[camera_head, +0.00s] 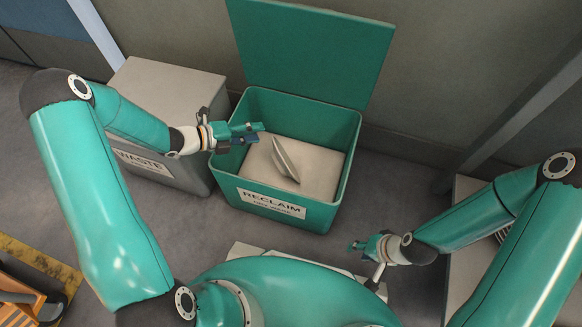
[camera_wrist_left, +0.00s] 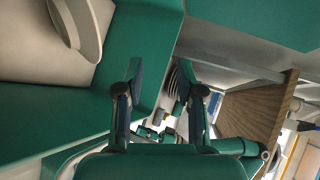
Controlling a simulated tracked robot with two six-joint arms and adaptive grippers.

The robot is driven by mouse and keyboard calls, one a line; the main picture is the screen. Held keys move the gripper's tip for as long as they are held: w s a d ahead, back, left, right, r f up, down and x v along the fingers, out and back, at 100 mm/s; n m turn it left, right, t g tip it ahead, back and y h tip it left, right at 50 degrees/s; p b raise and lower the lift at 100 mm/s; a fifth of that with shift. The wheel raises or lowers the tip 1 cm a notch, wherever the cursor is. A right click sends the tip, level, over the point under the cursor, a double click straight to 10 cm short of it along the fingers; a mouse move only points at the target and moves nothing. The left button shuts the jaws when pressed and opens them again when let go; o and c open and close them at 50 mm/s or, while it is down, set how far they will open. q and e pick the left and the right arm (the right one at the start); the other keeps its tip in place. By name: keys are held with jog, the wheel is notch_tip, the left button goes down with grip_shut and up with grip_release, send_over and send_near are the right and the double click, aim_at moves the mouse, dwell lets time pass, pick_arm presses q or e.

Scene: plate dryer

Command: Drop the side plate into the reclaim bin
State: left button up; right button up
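The white side plate (camera_head: 286,160) is inside the open green reclaim bin (camera_head: 322,214), tilted steeply on edge above the bin's pale floor; I cannot tell whether it touches that floor. The plate also shows at the top left of the left wrist view (camera_wrist_left: 86,28). My left gripper (camera_head: 257,133) is over the left part of the bin, left of the plate and apart from it. Its fingers are spread and empty in the left wrist view (camera_wrist_left: 166,88). My right gripper (camera_head: 358,246) is low, in front of the bin to the right; its fingers are too small to judge.
The bin's green lid (camera_head: 312,50) stands raised behind it. A pale closed waste bin (camera_head: 165,90) stands to its left. A counter with stacked plates (camera_head: 500,236) is partly hidden at the right. Floor right of the reclaim bin is clear.

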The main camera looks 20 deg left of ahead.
pick_arm(q)
jog(key=shift+a, duration=0.1)
jog(key=v, duration=1.1)
jog(key=shift+s+a, duration=0.25)
jog(key=shift+a, duration=0.05)
jog(key=shift+r, duration=0.25)
